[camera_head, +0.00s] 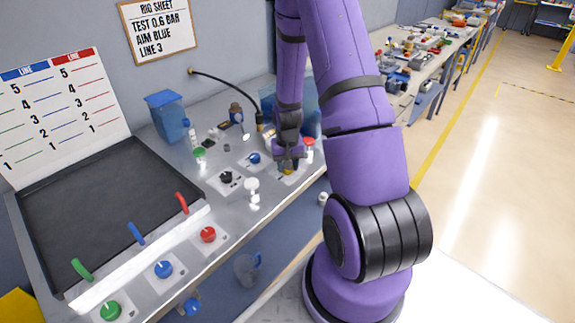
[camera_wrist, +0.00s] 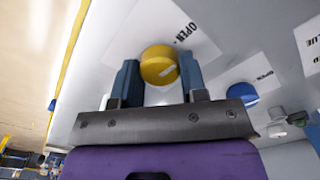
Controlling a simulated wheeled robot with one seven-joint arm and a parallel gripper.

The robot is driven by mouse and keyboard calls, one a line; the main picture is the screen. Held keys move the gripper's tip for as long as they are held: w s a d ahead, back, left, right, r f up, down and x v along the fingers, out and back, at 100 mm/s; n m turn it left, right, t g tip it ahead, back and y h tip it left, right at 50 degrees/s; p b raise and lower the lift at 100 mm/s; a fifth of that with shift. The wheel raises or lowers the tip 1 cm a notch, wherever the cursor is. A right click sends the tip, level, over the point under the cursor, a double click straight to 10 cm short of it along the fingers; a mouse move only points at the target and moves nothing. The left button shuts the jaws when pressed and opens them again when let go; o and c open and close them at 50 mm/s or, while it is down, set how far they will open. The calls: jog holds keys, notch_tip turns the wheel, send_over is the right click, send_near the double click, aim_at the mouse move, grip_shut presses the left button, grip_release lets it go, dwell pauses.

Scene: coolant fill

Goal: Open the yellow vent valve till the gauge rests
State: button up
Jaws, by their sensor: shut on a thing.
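The yellow vent valve (camera_wrist: 158,65) is a round knob with a pale mark on its face. It sits on a white label reading OPEN in the wrist view. My gripper (camera_wrist: 158,80) has its two blue-grey fingers on either side of the knob and is shut on it. In the head view my gripper (camera_head: 289,160) reaches down to the bench top, and only a small bit of the yellow knob (camera_head: 289,171) shows beneath it. I cannot make out a gauge dial or its needle in either view.
A blue knob (camera_wrist: 242,94) sits beside the yellow one. A red-topped white part (camera_head: 308,145) stands close right of my gripper. A black knob (camera_head: 226,177) and a white fitting (camera_head: 252,189) stand to the left. A black tray (camera_head: 100,205) fills the bench's left end.

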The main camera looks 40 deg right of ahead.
jog(key=shift+n, duration=0.3)
dwell(0.4)
jog(key=o, duration=0.9)
notch_tip(320, 180, up, 11)
jog(key=shift+f, duration=0.1)
dwell(0.5)
